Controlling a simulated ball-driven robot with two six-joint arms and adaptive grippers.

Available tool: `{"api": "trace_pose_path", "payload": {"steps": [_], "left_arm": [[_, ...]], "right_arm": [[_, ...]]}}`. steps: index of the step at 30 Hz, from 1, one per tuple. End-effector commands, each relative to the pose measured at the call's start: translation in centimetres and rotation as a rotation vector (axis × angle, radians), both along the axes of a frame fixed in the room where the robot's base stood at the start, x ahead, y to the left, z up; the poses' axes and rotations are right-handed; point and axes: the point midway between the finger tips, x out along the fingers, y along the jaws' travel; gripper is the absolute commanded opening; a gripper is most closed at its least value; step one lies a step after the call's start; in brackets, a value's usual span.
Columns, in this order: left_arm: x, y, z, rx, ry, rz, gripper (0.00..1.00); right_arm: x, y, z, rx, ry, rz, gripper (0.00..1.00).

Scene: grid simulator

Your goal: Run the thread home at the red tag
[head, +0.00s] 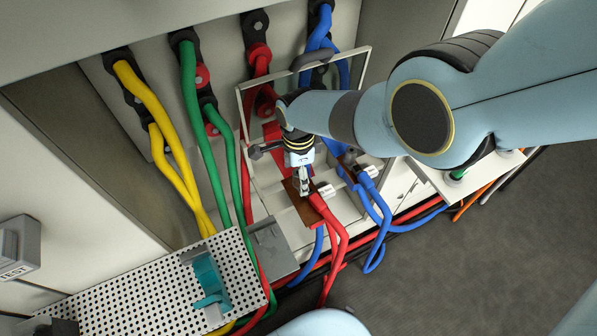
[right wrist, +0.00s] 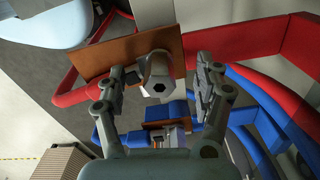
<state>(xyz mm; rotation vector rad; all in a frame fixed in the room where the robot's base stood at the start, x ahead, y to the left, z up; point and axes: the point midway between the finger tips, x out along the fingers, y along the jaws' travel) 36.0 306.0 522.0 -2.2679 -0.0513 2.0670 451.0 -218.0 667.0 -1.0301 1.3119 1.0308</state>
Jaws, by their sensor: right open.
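A silver bolt with a hex socket in its end (right wrist: 158,84) sticks out of a copper plate (right wrist: 118,58) on the red cable side. In the head view the copper plate (head: 306,211) joins a red cable lug (head: 319,203), and a silver bolt (head: 326,191) shows beside it. My right gripper (head: 303,188) is over this joint. In the right wrist view its fingers (right wrist: 165,76) stand open on both sides of the bolt, with gaps visible. No separate red tag can be made out. My left gripper is not in view.
A blue cable joint with its own bolt (head: 369,173) is close on the right. A clear framed panel (head: 243,105) stands behind my right arm. Yellow cables (head: 172,150) and green cables (head: 190,85) hang left. A perforated tray (head: 120,300) holds a teal item (head: 207,279).

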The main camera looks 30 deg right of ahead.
Motion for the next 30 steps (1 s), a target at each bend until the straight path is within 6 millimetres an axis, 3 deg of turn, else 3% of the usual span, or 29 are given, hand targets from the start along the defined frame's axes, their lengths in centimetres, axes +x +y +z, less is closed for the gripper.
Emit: {"api": "trace_pose_path", "payload": {"steps": [5, 15, 26, 30], "left_arm": [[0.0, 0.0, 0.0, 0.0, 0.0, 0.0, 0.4], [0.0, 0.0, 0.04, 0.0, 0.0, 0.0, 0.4], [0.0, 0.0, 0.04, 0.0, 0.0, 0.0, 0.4], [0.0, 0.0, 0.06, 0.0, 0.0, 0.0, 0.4]], "right_arm": [[0.0, -0.01, 0.0, 0.0, 0.0, 0.032, 0.69], [0.03, 0.01, 0.01, 0.0, -0.001, 0.513, 0.69], [0.02, 0.04, 0.0, 0.0, 0.0, 0.575, 0.69], [0.02, 0.05, 0.01, 0.0, 0.0, 0.775, 0.69]]}}
